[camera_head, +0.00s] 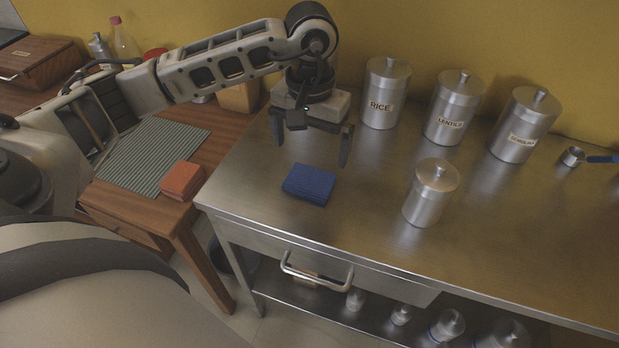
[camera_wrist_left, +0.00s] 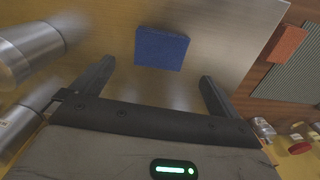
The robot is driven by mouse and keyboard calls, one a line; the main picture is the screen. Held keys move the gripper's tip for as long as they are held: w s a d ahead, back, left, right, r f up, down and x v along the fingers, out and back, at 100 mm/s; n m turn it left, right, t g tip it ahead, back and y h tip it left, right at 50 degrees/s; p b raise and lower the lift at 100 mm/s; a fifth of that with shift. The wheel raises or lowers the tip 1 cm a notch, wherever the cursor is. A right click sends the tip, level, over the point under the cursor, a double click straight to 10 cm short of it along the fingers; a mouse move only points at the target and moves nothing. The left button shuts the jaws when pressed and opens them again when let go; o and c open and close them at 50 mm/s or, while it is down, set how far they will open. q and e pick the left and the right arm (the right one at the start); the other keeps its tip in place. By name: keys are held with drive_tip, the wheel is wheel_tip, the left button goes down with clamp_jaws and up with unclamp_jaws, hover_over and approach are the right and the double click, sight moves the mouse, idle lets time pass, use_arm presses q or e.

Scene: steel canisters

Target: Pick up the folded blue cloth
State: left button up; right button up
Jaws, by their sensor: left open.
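The folded blue cloth (camera_head: 309,184) lies flat on the steel table near its left end. In the left wrist view the cloth (camera_wrist_left: 161,49) shows ahead of the fingertips, between their lines. My left gripper (camera_head: 312,150) is open and empty, with its fingers pointing down. It is above and a little behind the cloth, apart from it. Its two spread fingers also show in the left wrist view (camera_wrist_left: 156,82). My right gripper is in neither view.
Canisters labelled rice (camera_head: 385,95), lentils (camera_head: 454,108) and semolina (camera_head: 525,125) stand along the back. An unlabelled canister (camera_head: 431,193) stands right of the cloth. An orange folded cloth (camera_head: 182,180) and striped mat (camera_head: 150,152) lie on the wooden table. The steel top around the cloth is clear.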

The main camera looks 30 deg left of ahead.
sight(309, 178)
use_arm(q)
wheel_tip(309, 178, down, 3)
drive_tip(key=shift+f, duration=0.1)
drive_tip(key=shift+w+a+f+p, duration=0.1)
drive_tip(key=shift+f+p, duration=0.2)
drive_tip(key=shift+f, duration=1.05)
drive_tip(key=shift+w+a+f+p, duration=0.1)
drive_tip(key=shift+f+p, duration=0.2)
drive_tip(key=shift+f, duration=1)
drive_tip(key=c, duration=0.8)
